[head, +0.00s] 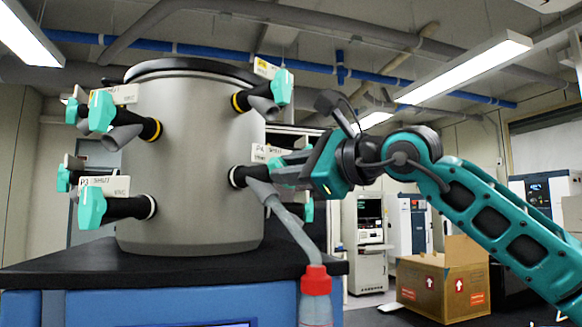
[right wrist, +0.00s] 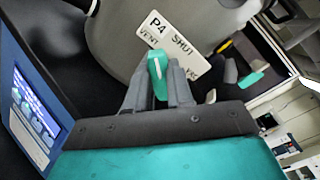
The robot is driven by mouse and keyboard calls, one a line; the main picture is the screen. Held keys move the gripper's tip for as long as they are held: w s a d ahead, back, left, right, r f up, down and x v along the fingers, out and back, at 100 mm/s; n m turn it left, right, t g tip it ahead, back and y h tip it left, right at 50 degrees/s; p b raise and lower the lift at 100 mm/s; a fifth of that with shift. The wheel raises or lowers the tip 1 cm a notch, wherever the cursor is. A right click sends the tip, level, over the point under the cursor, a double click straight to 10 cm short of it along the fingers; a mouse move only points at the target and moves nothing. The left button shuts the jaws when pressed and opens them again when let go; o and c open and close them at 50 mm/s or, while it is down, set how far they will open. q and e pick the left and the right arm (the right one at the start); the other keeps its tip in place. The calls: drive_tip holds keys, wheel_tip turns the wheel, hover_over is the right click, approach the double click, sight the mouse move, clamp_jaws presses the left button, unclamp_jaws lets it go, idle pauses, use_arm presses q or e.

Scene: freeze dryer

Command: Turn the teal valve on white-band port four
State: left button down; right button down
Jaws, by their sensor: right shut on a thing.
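The grey drum (head: 190,170) of the freeze dryer carries several ports with teal valves. Port four, with a white band (head: 236,176) and a label reading P4 (head: 262,152), is at the drum's lower right. My left gripper is not in view.
A grey hose (head: 295,230) hangs from port four to a red-capped flask (head: 315,282). Other valves at P3 (head: 92,208), upper left (head: 101,110) and upper right (head: 282,87) stick out from the drum. A cardboard box (head: 445,282) is at right.

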drive_tip(key=shift+n, duration=0.7)
drive_tip(key=c, duration=1)
unclamp_jaws()
drive_tip(key=shift+s+d+f, duration=0.1)
drive_tip(key=shift+s+d, duration=0.15)
drive_tip(key=shift+d, duration=0.05)
drive_tip(key=b+v, duration=0.3)
drive_tip(key=v, duration=0.9)
